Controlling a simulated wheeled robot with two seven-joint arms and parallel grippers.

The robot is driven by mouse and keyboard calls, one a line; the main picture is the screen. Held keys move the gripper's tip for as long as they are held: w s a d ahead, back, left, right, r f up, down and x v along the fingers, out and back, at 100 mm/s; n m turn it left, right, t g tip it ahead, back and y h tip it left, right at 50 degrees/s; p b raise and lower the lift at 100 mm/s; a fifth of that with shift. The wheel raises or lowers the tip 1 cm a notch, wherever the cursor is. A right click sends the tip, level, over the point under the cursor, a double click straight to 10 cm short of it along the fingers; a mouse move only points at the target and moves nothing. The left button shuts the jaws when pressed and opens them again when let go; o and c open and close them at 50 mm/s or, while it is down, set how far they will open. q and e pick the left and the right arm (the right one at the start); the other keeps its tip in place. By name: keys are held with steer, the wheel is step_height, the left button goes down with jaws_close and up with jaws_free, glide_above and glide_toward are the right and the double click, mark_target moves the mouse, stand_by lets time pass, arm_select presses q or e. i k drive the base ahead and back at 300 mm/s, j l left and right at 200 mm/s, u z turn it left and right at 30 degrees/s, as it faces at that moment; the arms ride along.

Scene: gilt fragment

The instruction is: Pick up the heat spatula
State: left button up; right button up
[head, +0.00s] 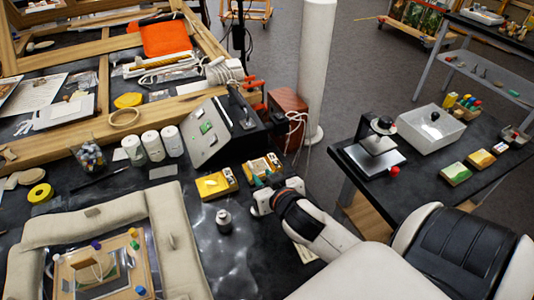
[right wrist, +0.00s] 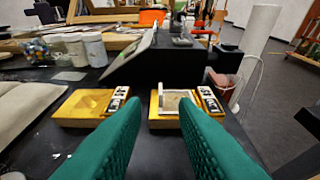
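I cannot single out the heat spatula with certainty. A grey sloped-panel control unit (head: 208,130) stands on the dark bench, with a dark slim piece (head: 240,108) upright at its right side; its details are too small to tell. A thin dark tool (head: 98,180) lies on the bench at the left. My right gripper (head: 266,180) is low over the bench, in front of the unit. In the right wrist view its teal fingers (right wrist: 160,108) are apart with nothing between them, pointing towards a yellow tray (right wrist: 165,122). My left gripper is not in view.
Another yellow tray (head: 215,185) and a small grey jar (head: 224,220) are near my right gripper. White-lidded jars (head: 153,145) stand left of the unit. A padded frame (head: 180,240) fills the front left. A second table (head: 400,190) stands right.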

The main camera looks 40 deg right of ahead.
mark_target(238, 98)
steer(key=z, duration=1.15)
